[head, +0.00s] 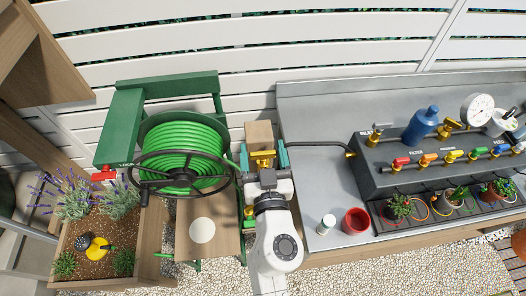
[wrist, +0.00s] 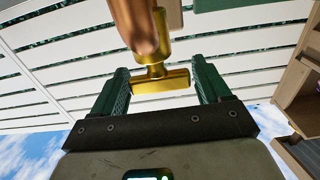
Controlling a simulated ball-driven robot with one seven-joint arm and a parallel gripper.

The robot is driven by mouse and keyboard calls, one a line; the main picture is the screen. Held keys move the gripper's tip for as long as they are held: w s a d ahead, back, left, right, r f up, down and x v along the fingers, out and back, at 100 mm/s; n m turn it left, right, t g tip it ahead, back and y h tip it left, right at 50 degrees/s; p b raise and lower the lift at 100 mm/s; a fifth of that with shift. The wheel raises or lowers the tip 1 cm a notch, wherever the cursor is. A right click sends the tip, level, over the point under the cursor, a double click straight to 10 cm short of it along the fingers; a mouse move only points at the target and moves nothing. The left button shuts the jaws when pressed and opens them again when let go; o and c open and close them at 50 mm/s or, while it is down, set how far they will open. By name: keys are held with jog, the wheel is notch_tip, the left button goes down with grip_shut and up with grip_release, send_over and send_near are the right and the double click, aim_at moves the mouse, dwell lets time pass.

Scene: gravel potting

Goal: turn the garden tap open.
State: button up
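The garden tap's brass T-shaped handle (head: 263,154) shows at the top of a wooden post (head: 258,133), beside the hose reel. In the wrist view the brass handle (wrist: 161,83) lies crosswise, with a copper-coloured rounded part (wrist: 136,22) above it. My gripper (head: 264,160) is open, with one green finger on each side of the handle. In the wrist view my gripper (wrist: 162,92) shows narrow gaps between the fingers and the handle's ends. The fingers do not appear closed on it. The tap's lower body is mostly hidden by my arm.
A green hose reel (head: 185,155) with a dark wheel stands close on the left. A red lever marked LOCK (head: 103,174) is by a planter (head: 152,235). A metal bench (head: 310,165) on the right holds a grey valve manifold (head: 385,180), a red cup (head: 355,221) and a white bottle (head: 326,224).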

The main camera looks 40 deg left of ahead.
jog(key=c, duration=0.7)
